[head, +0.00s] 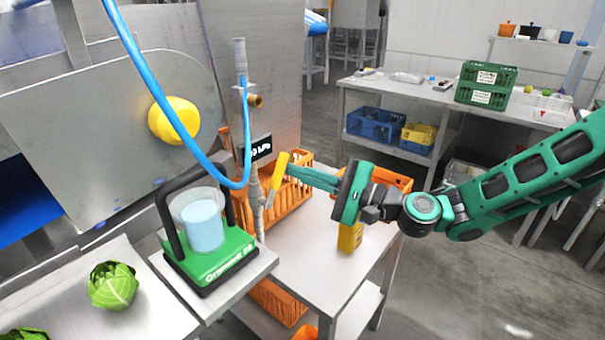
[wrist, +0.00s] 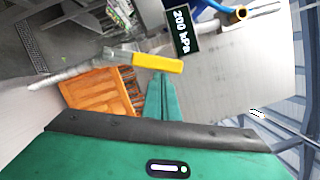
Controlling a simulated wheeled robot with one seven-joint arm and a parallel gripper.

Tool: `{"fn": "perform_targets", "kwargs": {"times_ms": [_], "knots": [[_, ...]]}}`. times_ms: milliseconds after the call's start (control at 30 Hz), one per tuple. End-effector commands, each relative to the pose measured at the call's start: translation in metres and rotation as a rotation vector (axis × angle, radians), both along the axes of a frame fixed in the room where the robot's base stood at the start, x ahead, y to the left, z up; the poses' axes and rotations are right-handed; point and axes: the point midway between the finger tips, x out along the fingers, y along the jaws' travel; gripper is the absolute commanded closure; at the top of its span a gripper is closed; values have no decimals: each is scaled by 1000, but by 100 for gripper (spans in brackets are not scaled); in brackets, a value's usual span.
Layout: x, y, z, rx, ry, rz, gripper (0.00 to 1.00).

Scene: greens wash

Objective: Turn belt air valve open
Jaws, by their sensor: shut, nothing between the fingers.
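The belt air valve has a yellow lever handle (head: 280,171) on a grey vertical pipe (head: 257,210). The handle stands steeply, leaning a little to the right at its top. In the wrist view the yellow handle (wrist: 157,63) lies just beyond my fingertips, at a slight angle to the pipe. My gripper (head: 291,171) is shut and empty, its green fingers pointing left at the handle's right side. In the wrist view my gripper (wrist: 160,76) seems to touch or almost touch the handle; I cannot tell which. A black display (wrist: 181,31) beside the valve reads about 200.
A blue hose (head: 190,145) loops down to the pipe. A green-based machine (head: 212,262) with a clear vessel stands left of the valve. Orange crates (head: 285,205) sit behind it, and a yellow object (head: 350,237) stands on the steel table below my gripper. A lettuce (head: 113,286) lies front left.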

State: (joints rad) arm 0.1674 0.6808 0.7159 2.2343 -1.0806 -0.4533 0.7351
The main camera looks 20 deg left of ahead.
Motion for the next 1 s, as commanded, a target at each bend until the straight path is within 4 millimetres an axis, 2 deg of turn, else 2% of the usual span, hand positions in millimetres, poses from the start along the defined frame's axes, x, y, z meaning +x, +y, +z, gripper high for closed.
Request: {"fn": "perform_targets", "kwargs": {"times_ms": [267,700,1000], "knots": [[-7,3,8,-37,-94,2,100],[-27,11,21,-144,-351,3,100],[-33,13,24,-179,-433,1,100]]}}
